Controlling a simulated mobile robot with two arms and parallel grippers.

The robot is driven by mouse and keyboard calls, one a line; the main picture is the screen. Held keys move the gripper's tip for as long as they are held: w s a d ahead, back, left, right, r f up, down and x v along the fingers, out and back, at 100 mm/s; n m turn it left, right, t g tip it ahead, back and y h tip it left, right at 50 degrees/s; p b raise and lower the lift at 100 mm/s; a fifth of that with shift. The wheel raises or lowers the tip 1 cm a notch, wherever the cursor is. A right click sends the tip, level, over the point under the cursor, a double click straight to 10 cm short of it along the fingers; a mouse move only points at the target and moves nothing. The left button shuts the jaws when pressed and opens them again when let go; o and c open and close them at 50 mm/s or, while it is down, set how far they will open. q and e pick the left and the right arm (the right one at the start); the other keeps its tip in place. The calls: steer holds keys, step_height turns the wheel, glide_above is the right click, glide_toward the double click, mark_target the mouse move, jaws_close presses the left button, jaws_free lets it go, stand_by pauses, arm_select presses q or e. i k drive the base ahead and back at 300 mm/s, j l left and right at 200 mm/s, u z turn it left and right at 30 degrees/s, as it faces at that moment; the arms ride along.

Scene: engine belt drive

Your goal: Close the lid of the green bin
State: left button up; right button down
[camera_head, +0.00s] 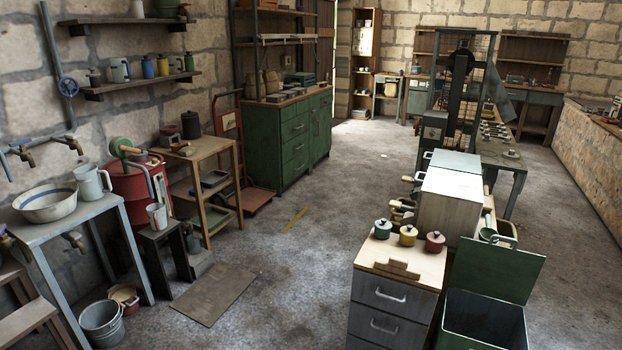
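The green bin (457,338) stands on the floor at the lower right, beside the grey drawer cabinet. Its lower part is cut off by the picture's bottom edge. Its green lid (497,268) is open and stands up, tilted, at the bin's back edge. The part of the inside that shows is dark, and I see nothing in it. Neither of my grippers shows in the view.
A grey drawer cabinet (390,307) with green, yellow and red pots on top adjoins the bin's left side. Grey metal boxes (450,208) stand behind. The middle floor (300,270) is mostly clear.

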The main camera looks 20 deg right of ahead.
mark_target(508, 275)
steer(key=l+u, duration=0.35)
steer(key=l, duration=3.05)
steer(key=k, duration=0.05)
